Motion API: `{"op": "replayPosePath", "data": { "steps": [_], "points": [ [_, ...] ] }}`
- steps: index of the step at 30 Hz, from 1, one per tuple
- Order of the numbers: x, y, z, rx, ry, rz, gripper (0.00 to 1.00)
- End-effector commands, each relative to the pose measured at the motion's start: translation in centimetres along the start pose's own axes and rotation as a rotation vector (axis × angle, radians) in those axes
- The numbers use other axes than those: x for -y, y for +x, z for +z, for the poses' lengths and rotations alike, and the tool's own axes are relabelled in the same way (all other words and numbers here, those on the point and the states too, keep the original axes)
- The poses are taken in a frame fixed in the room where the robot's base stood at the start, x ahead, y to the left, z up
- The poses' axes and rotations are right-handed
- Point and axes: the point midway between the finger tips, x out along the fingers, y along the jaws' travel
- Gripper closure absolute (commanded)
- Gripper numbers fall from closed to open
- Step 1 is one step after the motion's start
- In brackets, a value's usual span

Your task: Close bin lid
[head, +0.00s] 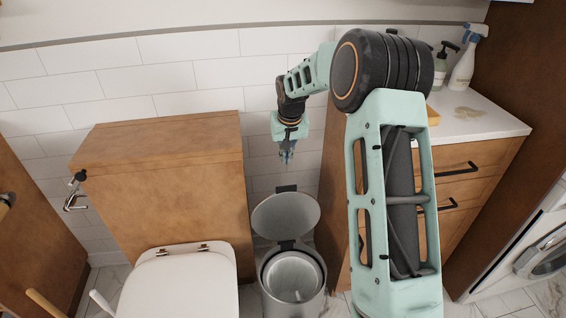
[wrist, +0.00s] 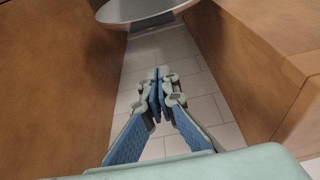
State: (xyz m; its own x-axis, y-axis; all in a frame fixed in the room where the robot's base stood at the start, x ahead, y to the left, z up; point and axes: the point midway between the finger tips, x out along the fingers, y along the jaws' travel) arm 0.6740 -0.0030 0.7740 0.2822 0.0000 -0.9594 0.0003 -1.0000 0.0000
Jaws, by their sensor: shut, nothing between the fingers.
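A round metal bin (head: 291,278) stands on the floor between the toilet and the vanity. Its lid (head: 286,215) is raised, tilted up at the back of the bin, and the inner bucket shows open. My gripper (head: 287,158) is above and behind the lid, near the tiled wall, pointing down. In the wrist view my gripper (wrist: 157,72) has its fingers together with nothing between them. The lid's edge (wrist: 145,10) shows at the top of the wrist view, apart from the fingertips. The bin body is out of sight there.
A wooden toilet box (head: 165,190) with a white toilet seat (head: 180,285) stands left of the bin. The wooden vanity (head: 460,185) stands to the right, with bottles (head: 467,60) on its top. The gap between them is narrow.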

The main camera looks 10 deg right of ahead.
Motion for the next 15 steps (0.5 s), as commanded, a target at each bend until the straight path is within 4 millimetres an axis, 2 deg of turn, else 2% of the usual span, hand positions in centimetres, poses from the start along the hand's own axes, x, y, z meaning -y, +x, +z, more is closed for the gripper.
{"op": "replayPosePath", "data": {
  "steps": [3,11,15],
  "points": [
    [0.0,2.9,0.3,0.006,0.0,-0.001,1.0],
    [0.1,8.6,0.2,0.003,0.001,-0.001,1.0],
    [0.0,7.4,1.7,0.0,-0.001,0.0,1.0]
  ]
}}
